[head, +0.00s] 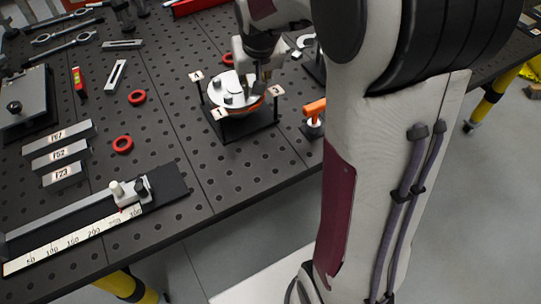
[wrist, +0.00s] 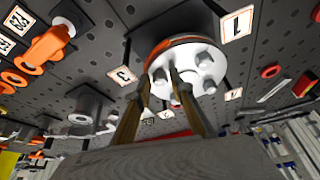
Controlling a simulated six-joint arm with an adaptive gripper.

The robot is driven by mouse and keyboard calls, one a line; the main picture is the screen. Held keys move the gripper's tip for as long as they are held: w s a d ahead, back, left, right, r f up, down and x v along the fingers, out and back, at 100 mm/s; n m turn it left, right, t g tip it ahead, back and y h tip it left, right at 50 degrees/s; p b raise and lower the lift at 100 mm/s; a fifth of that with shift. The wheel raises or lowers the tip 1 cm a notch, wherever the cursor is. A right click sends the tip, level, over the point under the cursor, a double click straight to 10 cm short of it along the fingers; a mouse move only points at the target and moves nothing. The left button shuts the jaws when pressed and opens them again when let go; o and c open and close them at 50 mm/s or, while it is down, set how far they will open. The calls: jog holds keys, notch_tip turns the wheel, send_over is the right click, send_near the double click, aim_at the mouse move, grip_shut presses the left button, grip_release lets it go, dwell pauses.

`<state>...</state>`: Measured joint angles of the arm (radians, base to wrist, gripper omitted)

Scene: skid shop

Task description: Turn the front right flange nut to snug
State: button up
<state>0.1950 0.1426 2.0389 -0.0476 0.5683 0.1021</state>
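The flange is a white disc (head: 228,92) with several raised nuts, over an orange ring on a dark base plate (head: 238,128). It also shows in the wrist view (wrist: 190,62). Small numbered tags stand on posts around it. My gripper (head: 262,84) is at the disc's right side in the head view and hides part of it. In the wrist view its two fingers (wrist: 162,86) are apart, with tips at the disc's edge. A nut (wrist: 160,76) shows between the tips; I cannot tell whether they touch it. Which nut is front right is not clear.
An orange-headed fixture (head: 315,112) stands just right of the flange stand. Red rings (head: 123,144), labelled blocks (head: 60,155) and a scaled rail (head: 80,238) lie on the perforated bench to the left. Wrenches lie at the far left. Bare bench lies in front of the stand.

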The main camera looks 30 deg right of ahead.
jog(key=shift+d+n+y, duration=0.1)
jog(key=shift+n+y, duration=0.2)
jog(key=shift+n, duration=0.5)
jog(key=v, duration=0.7)
jog(key=s+a, duration=0.5)
jog(key=s, duration=0.6)
jog(key=s+a+r+n+t, duration=0.1)
jog(key=s+a, duration=0.4)
jog(key=s, duration=0.7)
jog(key=shift+s+r+y, duration=0.2)
jog(key=shift+r+y, duration=0.05)
jog(key=shift+y, duration=0.05)
dwell(0.3)
dwell(2.6)
